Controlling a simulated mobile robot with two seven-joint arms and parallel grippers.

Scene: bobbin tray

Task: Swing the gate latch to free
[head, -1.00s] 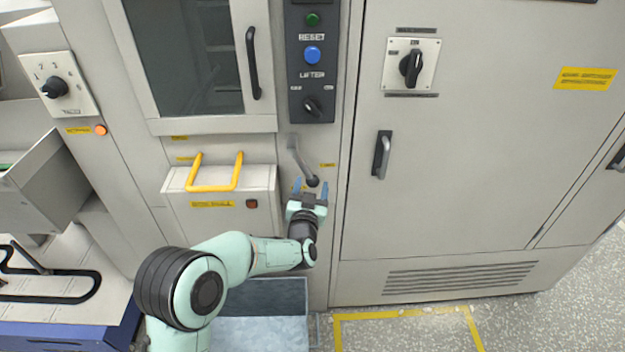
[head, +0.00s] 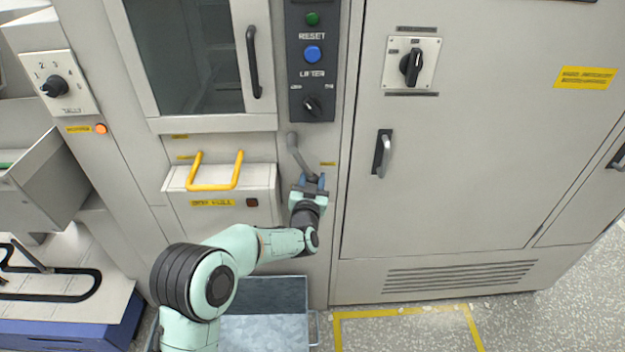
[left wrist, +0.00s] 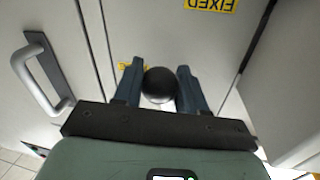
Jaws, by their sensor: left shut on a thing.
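The gate latch is a grey lever (head: 295,150) on the machine's front, below the control strip. It hangs down and slants to the right, ending in a dark round knob. My left gripper (head: 312,182) is at the lower end of the lever, its blue fingers on both sides of the knob. In the left wrist view the black knob (left wrist: 159,83) sits between the two fingers of the left gripper (left wrist: 160,90), which are shut on it. The gripper partly hides the knob in the head view. My right gripper is not in view.
A box with a yellow handle (head: 215,188) sticks out left of the latch. A tall cabinet door with a grey handle (head: 383,153) is to the right. A blue-grey bin (head: 262,330) stands on the floor below. A control strip (head: 312,60) is above.

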